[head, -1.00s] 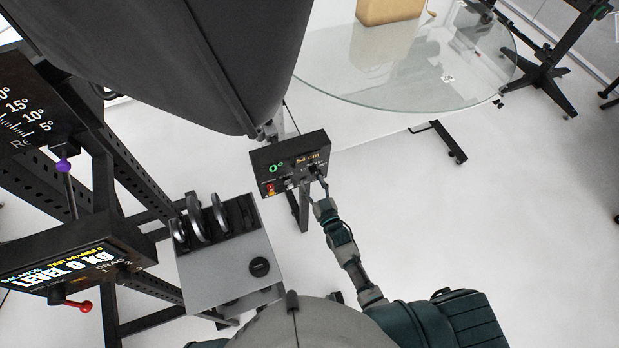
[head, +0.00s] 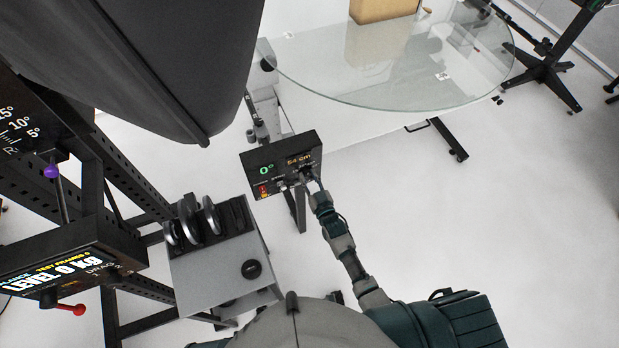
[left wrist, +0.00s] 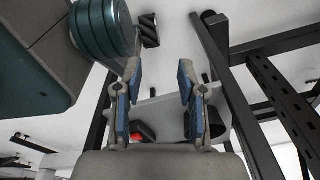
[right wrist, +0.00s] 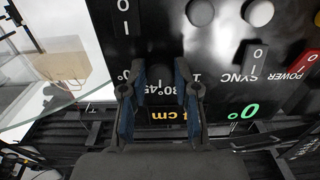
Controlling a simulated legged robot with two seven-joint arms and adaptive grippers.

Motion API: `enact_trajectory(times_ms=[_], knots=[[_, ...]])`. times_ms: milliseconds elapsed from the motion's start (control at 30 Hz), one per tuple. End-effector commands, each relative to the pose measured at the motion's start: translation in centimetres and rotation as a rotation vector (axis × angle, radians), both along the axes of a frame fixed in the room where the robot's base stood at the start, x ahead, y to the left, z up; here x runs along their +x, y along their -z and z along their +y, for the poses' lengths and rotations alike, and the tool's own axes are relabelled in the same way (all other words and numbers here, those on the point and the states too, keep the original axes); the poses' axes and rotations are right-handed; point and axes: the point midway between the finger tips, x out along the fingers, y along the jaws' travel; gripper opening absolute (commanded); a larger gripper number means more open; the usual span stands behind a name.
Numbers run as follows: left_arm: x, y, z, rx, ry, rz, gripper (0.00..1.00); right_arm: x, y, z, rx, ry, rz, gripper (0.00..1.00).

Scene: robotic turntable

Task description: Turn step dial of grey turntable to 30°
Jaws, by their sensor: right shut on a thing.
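The black control box (head: 281,166) of the turntable stands in the middle of the head view. Its display reads a green 0° and an orange 54 cm. My right gripper (head: 312,180) reaches the box's right part from below. In the right wrist view its fingers (right wrist: 158,85) straddle the step dial's spot, closed on the dial, with angle labels such as 30° and 45° between them. The dial itself is mostly hidden in the dark. The glass turntable plate (head: 400,85) lies behind the box. My left gripper (left wrist: 160,80) is open and empty in the left wrist view.
A red power switch (right wrist: 299,68) and round knobs (right wrist: 258,13) sit close beside the right gripper. A tan block (head: 383,10) stands on the glass. A large dark object (head: 185,60) hangs at upper left. A grey unit (head: 222,265) and black rack (head: 90,190) are at left.

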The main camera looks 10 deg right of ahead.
Motion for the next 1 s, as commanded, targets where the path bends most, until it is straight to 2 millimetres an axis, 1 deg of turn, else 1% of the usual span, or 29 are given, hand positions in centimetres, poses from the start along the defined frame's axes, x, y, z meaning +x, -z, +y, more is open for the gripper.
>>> enact_trajectory(times_ms=[67, 100, 200, 300, 400, 600, 633, 667, 700, 733, 1000], knots=[[0.1, -0.2, -1.4, -0.019, -0.003, -0.008, 0.40, -0.1, 0.0, 0.1, -0.035, 0.001, -0.003, 0.00], [-0.5, 0.0, -1.8, -0.025, -0.003, -0.005, 0.40, -0.1, 0.0, 0.1, -0.070, 0.002, -0.010, 0.00], [-2.1, 0.5, -1.2, -0.022, -0.001, 0.004, 0.40, 0.0, -0.1, 0.0, -0.184, 0.005, -0.032, 0.00], [-2.8, 0.8, -0.9, -0.020, 0.000, 0.006, 0.40, -0.1, 0.0, -0.1, -0.283, 0.005, -0.051, 0.00], [-3.0, 1.0, -0.8, -0.018, 0.002, 0.007, 0.40, -0.1, 0.1, -0.1, -0.313, 0.004, -0.058, 0.00], [-2.9, 1.0, -0.9, -0.016, 0.001, 0.006, 0.40, -0.1, 0.2, 0.0, -0.309, 0.001, -0.058, 0.00], [-2.9, 1.0, -0.9, -0.016, 0.001, 0.007, 0.40, -0.1, 0.2, 0.0, -0.309, 0.001, -0.058, 0.35], [-2.9, 1.0, -0.9, -0.016, 0.001, 0.006, 0.40, -0.1, 0.2, 0.0, -0.309, 0.001, -0.058, 0.43], [-2.9, 1.0, -0.9, -0.017, 0.001, 0.008, 0.40, -0.1, 0.2, 0.0, -0.309, 0.001, -0.058, 0.53], [-2.9, 1.0, -0.9, -0.017, 0.001, 0.008, 0.40, -0.1, 0.2, 0.0, -0.309, 0.001, -0.058, 0.55], [-2.9, 1.0, -0.7, -0.016, 0.002, 0.006, 0.40, -0.1, 0.1, -0.1, -0.310, 0.004, -0.058, 0.55]])
